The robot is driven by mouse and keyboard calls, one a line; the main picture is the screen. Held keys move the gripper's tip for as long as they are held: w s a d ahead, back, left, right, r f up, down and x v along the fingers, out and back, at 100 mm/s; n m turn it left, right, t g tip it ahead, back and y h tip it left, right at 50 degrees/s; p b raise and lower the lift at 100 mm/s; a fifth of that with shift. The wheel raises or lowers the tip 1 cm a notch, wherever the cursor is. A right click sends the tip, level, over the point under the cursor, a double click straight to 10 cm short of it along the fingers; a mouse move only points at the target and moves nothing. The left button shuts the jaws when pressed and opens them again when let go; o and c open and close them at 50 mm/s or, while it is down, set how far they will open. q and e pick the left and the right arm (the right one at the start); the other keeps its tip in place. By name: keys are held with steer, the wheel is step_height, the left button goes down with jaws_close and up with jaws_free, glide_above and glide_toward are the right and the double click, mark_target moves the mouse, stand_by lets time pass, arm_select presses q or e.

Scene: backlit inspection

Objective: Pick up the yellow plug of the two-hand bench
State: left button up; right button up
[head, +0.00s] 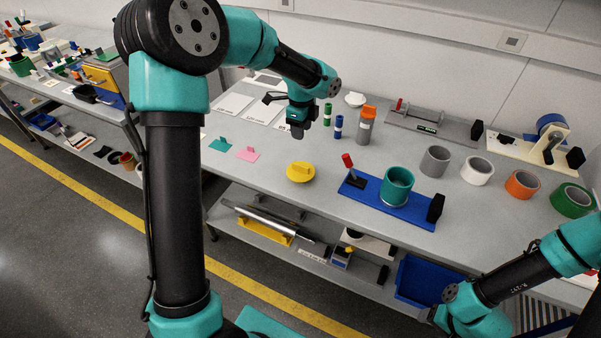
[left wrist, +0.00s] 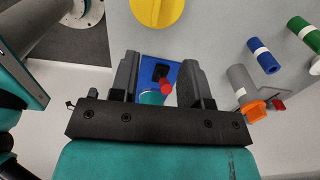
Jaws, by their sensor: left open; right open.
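The yellow plug (head: 300,172), a round disc with a raised grip on top, lies on the grey bench near its front edge. It also shows, cut off, at the top of the left wrist view (left wrist: 157,9). My left gripper (head: 297,131) is open and empty above the bench, apart from the plug and farther back. In the left wrist view its two black fingers (left wrist: 160,65) stand apart, with the blue fixture seen beyond them. My right wrist shows at the lower right of the head view, but its fingers are out of frame.
A blue fixture (head: 412,209) with a teal cup (head: 396,184) and a red-topped lever (head: 348,161) stands right of the plug. Pink (head: 247,154) and green (head: 220,145) tabbed pieces lie left. An orange-capped bottle (head: 366,125) stands behind. Several rings line the right.

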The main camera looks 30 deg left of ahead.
arm_select(q)
glide_toward(301, 165)
steer(key=f, duration=0.5)
steer(key=shift+w+a+f, duration=0.1)
steer(key=shift+w, duration=0.1)
steer(key=shift+s+f, duration=0.2)
steer(key=shift+f, duration=2.4)
jaws_close()
